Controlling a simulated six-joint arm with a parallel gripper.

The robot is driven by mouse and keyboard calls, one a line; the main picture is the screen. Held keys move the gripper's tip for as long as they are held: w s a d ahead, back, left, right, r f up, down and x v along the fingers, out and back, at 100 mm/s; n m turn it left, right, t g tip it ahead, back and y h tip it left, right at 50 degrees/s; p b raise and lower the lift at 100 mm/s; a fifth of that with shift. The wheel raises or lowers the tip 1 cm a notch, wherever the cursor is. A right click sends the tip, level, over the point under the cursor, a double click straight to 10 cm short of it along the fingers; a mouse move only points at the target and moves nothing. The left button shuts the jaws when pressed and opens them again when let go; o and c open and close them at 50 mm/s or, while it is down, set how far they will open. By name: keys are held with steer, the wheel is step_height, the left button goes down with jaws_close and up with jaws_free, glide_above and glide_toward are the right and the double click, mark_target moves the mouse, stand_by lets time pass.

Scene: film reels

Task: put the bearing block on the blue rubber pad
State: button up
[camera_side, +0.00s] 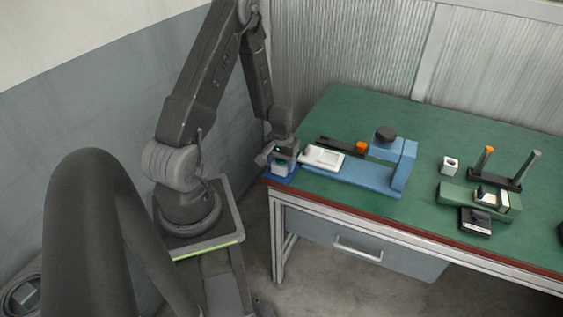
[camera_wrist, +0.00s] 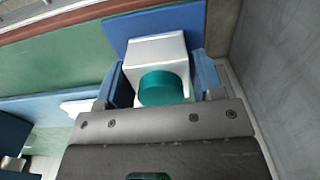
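The bearing block (camera_wrist: 155,52) is a pale block with a teal round part, between the two blue fingers of my gripper (camera_wrist: 162,82) in the wrist view. The fingers lie close along its two sides and look shut on it. The blue rubber pad (camera_wrist: 117,33) shows behind and beyond the block. In the side view my gripper (camera_side: 281,158) points down over the pad (camera_side: 270,177) at the table's left corner, with the block (camera_side: 280,169) low over it. I cannot tell whether the block touches the pad.
A blue fixture (camera_side: 370,178) with a white plate (camera_side: 323,157) stands close to the right of the pad. Farther right are a small white block with a dark hole (camera_side: 450,165), a green block with posts (camera_side: 458,193) and a black box (camera_side: 475,222). The table edge is near.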

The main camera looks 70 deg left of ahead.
steer(key=shift+o, duration=1.4)
steer(key=shift+r, duration=0.1)
steer(key=w+d+r+m+t, duration=0.1)
steer(key=d+r, duration=0.2)
steer(key=r, duration=0.7)
steer(key=w+d+r+m, duration=0.1)
steer(key=d+r, duration=0.2)
steer(key=r, duration=0.6)
steer(key=s+d+r+m+t, duration=0.2)
steer(key=s+d+r, duration=0.3)
steer(key=d, duration=0.5)
steer(key=s+d+r+m+t, duration=0.2)
steer(key=s+d+r+m, duration=0.3)
steer(key=d+r, duration=0.5)
steer(key=shift+d+t, duration=0.2)
steer(key=shift+t, duration=0.1)
